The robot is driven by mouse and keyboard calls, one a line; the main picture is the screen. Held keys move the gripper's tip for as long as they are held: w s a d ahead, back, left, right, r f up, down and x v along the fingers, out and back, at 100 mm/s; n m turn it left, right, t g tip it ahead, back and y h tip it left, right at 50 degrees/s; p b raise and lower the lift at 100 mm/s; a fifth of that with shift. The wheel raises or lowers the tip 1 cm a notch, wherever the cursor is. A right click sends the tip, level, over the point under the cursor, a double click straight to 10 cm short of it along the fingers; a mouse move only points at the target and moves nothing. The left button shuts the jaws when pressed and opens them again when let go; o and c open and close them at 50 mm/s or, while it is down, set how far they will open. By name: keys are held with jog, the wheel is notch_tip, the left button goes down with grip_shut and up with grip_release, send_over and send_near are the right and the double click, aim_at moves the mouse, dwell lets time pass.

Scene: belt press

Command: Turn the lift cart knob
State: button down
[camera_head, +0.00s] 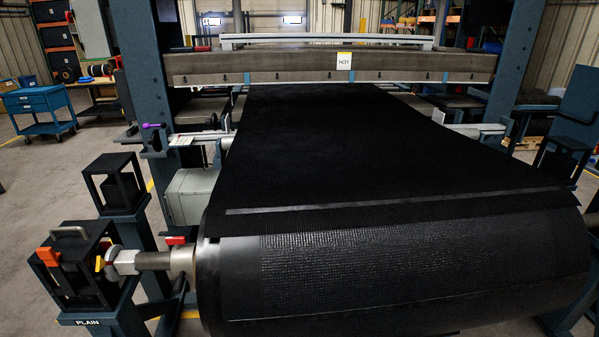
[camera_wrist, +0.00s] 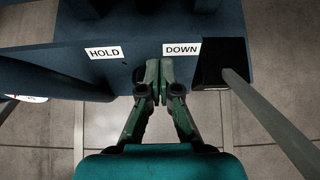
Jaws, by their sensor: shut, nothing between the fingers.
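In the wrist view, my gripper (camera_wrist: 158,66) is shut, with its fingertips together and nothing between them. The fingertips overlap a dark blue panel (camera_wrist: 140,72), just left of a white DOWN label (camera_wrist: 181,49). A white HOLD label (camera_wrist: 103,53) is further left on the same panel. I cannot make out a knob; if one is there, the fingers may hide it. I cannot tell whether the fingertips touch the panel. My gripper does not show in the head view.
In the wrist view, a black block (camera_wrist: 222,62) and a grey bar (camera_wrist: 270,118) lie right of the fingers, over a tiled floor (camera_wrist: 50,140). In the head view, a black belt (camera_head: 350,150) runs from a large roll (camera_head: 400,270) under a press beam (camera_head: 280,66) marked HOT.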

jog(key=f+v, duration=0.1)
jog(key=v, duration=0.5)
jog(key=shift+s, duration=0.35)
jog(key=w+a+f, duration=0.3)
jog(key=w+a, duration=0.1)
jog(key=w, duration=0.1)
dwell(0.9)
jog(key=shift+s+d+f, duration=0.15)
jog(key=shift+s+f, duration=0.1)
jog(key=shift+f, duration=0.35)
dwell(1.2)
